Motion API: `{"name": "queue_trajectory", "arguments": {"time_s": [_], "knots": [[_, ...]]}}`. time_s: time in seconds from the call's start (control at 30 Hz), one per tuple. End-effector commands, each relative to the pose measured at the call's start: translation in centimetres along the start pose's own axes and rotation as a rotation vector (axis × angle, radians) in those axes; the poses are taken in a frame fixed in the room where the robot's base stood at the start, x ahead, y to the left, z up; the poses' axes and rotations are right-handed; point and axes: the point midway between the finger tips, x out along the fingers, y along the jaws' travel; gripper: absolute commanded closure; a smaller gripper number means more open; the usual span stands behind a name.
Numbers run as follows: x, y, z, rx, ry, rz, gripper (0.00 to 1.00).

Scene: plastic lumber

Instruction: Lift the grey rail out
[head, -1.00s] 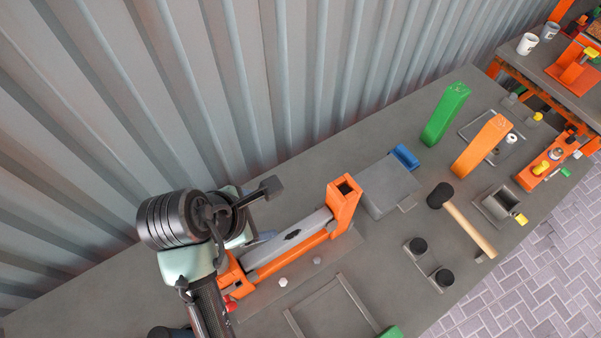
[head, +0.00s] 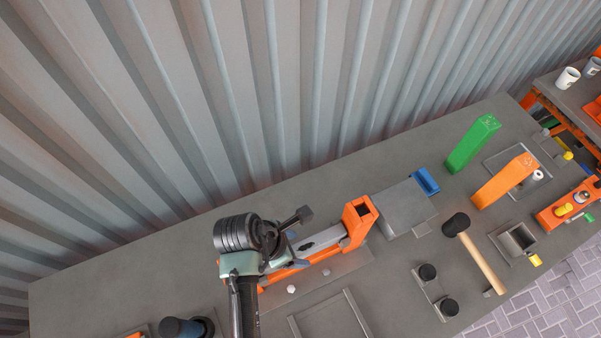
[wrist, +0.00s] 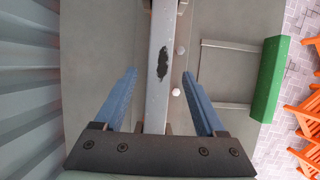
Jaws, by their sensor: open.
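The grey rail (head: 322,240) lies in an orange holder (head: 357,222) with an upright square socket at its right end. The rail's left part is hidden behind my arm in the head view. In the wrist view the rail (wrist: 161,45) runs upright through the picture, with a dark worn patch on it. My gripper (wrist: 159,76) is open, its two blue fingers on either side of the rail, with a gap visible on both sides. I cannot tell how far the fingertips are above or beside it in height. In the head view my gripper is mostly hidden by my wrist.
A grey box (head: 403,207) stands right of the holder, and a mallet (head: 474,255) lies farther right. Green (head: 472,143) and orange (head: 503,181) uprights stand beyond. The corrugated wall (head: 240,90) rises close behind the bench. Two small pale bolts lie in front of the holder.

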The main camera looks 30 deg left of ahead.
Motion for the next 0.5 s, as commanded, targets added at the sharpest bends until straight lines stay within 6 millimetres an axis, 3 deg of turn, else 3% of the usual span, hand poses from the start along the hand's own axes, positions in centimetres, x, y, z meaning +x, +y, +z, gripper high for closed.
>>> {"name": "queue_trajectory", "arguments": {"time_s": [0.2, 0.5], "knots": [[2.5, 0.0, 0.0, 0.001, 0.001, -0.001, 0.28], [3.1, 0.1, 0.0, 0.001, 0.000, 0.001, 0.28]]}}
